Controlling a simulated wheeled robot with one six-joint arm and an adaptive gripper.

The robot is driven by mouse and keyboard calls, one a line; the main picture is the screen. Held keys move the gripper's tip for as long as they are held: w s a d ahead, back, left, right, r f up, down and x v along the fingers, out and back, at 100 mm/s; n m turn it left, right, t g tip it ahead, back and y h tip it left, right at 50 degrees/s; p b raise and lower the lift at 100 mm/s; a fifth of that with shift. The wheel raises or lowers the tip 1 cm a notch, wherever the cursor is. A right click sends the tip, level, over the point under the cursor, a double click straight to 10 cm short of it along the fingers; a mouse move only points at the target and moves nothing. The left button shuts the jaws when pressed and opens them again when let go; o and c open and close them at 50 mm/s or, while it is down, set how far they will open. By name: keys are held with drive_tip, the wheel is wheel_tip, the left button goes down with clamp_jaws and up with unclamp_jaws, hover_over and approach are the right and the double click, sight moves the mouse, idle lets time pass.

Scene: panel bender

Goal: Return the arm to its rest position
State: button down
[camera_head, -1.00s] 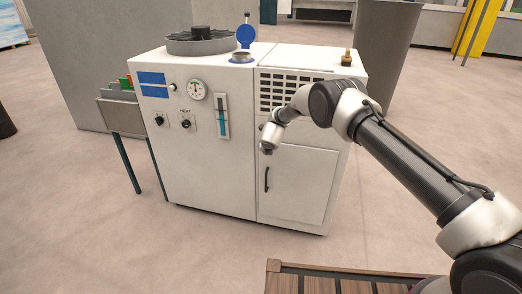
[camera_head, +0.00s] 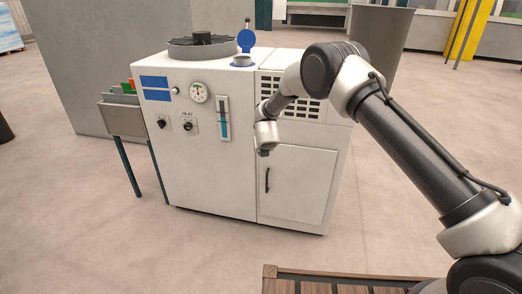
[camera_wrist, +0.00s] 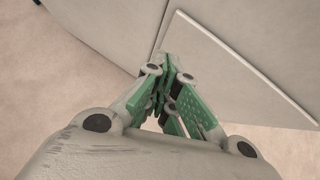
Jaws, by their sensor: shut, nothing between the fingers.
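My arm reaches in from the right of the head view, with its bend raised in front of the white machine (camera_head: 215,165). The wrist end of the arm hangs down before the machine's front, near the vent slots (camera_head: 301,108) and above the cabinet door (camera_head: 300,185). My gripper (camera_wrist: 168,72) shows in the wrist view with its green fingers drawn together, shut and empty. Past the fingertips are a pale panel edge and the floor. In the head view the fingers are too small or hidden to make out.
The machine carries a round fan (camera_head: 203,45), a blue-lidded filler opening (camera_head: 243,61), a gauge (camera_head: 198,92) and knobs. A metal tray on legs (camera_head: 122,120) stands at its left. A grey bin (camera_head: 381,40) is behind. A slatted wooden surface (camera_head: 330,283) lies in front. The floor between is clear.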

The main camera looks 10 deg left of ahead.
drive_tip(key=s+a+f+n+g+y, duration=0.25)
drive_tip(key=s+n, duration=0.55)
drive_tip(key=n, duration=0.4)
drive_tip(key=s+d+r+n+g+y, duration=0.1)
drive_tip(key=s+d+r+n+g, duration=0.3)
drive_tip(key=s+d+r+n, duration=0.35)
drive_tip(key=s+d+r+n+h, duration=0.2)
drive_tip(key=s+d+r+n, duration=0.2)
drive_tip(key=s+d+r, duration=0.6)
drive_tip(key=s+d+r+n+t+h, duration=0.1)
drive_tip(key=s+d+r+n, duration=0.4)
drive_tip(key=s+d+r, duration=0.6)
drive_tip(key=s+d+r+n+t+h, duration=0.1)
drive_tip(key=s+d+r+n, duration=0.3)
drive_tip(key=s+d+r, duration=0.7)
drive_tip(key=s+d+h, duration=0.1)
drive_tip(key=s+d, duration=0.1)
drive_tip(key=d, duration=0.7)
drive_tip(key=shift+s+d+n+h, duration=0.35)
drive_tip(key=shift+d, duration=0.05)
